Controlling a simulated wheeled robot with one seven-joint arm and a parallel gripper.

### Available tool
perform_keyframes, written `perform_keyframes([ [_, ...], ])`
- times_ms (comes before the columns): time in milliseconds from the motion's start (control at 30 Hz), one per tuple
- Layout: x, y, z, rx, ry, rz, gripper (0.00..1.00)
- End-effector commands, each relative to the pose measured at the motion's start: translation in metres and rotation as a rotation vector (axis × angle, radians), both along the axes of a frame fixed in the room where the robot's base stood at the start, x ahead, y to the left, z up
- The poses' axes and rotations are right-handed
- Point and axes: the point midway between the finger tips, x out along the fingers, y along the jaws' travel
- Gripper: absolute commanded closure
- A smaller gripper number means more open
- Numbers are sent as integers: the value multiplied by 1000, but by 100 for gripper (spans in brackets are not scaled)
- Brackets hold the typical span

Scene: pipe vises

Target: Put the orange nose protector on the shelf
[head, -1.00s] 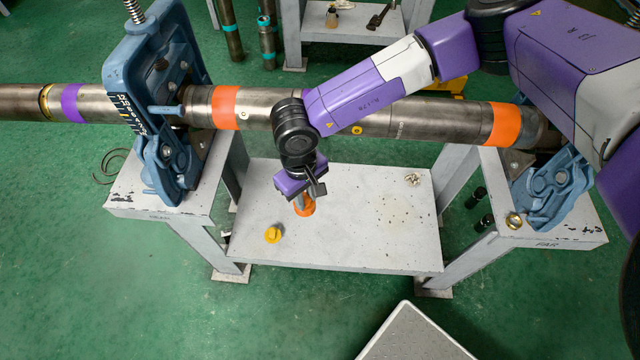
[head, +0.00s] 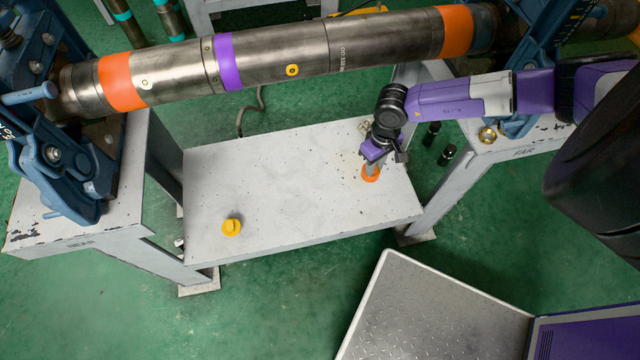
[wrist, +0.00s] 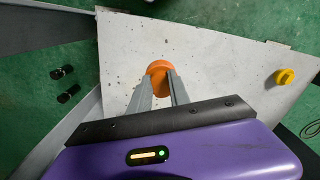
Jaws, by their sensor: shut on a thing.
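The orange nose protector (head: 371,173) is at the right part of the pale grey shelf (head: 290,180) between the two stands. My gripper (head: 372,165) points down at it, with its fingers shut on it. In the wrist view the orange nose protector (wrist: 159,67) shows between and beyond the fingertips of my gripper (wrist: 160,78), above the shelf surface (wrist: 215,60). The fingers hide part of it. I cannot tell whether its underside touches the shelf.
A yellow cap (head: 231,228) sits on the shelf's left front. A steel pipe (head: 290,55) with orange and purple bands runs above the shelf's back, held in blue vises (head: 50,140). Black cylinders (head: 447,154) stand on the floor to the right. The shelf's middle is clear.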

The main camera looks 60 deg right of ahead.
Motion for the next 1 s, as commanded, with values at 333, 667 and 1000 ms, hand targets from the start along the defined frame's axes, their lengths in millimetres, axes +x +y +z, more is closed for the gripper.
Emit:
perform_keyframes([
  [333,1,2,-46,4,-1,-5,100],
  [667,1,3,-127,4,0,-6,100],
  [1000,0,0,-163,-1,0,-1,100],
])
